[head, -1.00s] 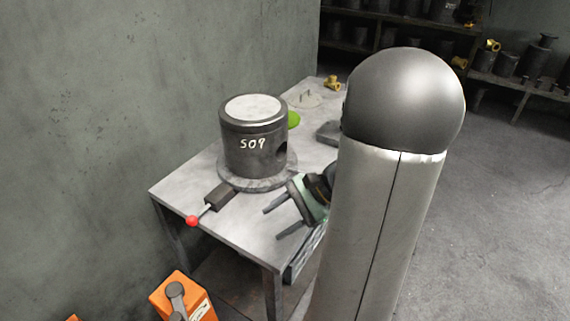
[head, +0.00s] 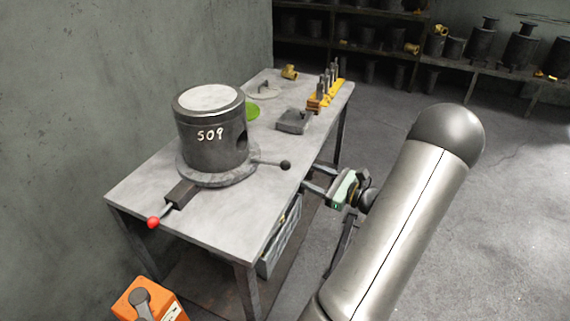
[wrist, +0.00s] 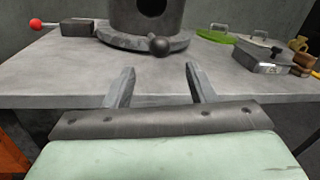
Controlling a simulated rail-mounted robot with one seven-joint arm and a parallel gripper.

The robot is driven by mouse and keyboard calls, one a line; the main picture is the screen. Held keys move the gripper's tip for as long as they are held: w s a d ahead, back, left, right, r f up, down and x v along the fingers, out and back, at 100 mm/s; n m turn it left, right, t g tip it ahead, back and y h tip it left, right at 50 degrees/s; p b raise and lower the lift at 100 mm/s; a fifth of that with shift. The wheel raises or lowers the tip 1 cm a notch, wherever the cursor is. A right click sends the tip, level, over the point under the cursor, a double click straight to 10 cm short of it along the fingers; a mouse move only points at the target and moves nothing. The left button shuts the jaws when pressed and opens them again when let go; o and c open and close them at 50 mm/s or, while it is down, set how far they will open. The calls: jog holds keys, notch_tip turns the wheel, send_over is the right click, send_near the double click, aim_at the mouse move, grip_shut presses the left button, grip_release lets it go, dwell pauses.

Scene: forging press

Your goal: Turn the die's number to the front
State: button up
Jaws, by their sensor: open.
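The die (head: 211,133) is a dark upright cylinder with a pale top, standing on a round turntable base (head: 190,171) on the table. White marks reading "509" show on its side toward the head camera, and a dark round hole is on its right side. In the wrist view the die (wrist: 125,15) shows its hole facing my gripper. A lever with a black ball knob (head: 285,165) sticks out from the base to the right; the knob also shows in the wrist view (wrist: 160,46). My gripper (head: 312,178) is open and empty at the table's right edge, apart from the knob.
A block with a red-knobbed handle (head: 154,222) sits left of the base. A green disc (head: 252,110), a grey lidded box (head: 294,121) and a yellow rack (head: 327,94) stand further back. The table's front right (head: 232,222) is clear. An orange thing (head: 150,301) stands below.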

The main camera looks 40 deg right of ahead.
aim_at(285, 165)
jog(key=p+x, duration=0.1)
jog(key=x, duration=0.9)
jog(key=shift+w+a, duration=0.1)
jog(key=shift+w, duration=0.05)
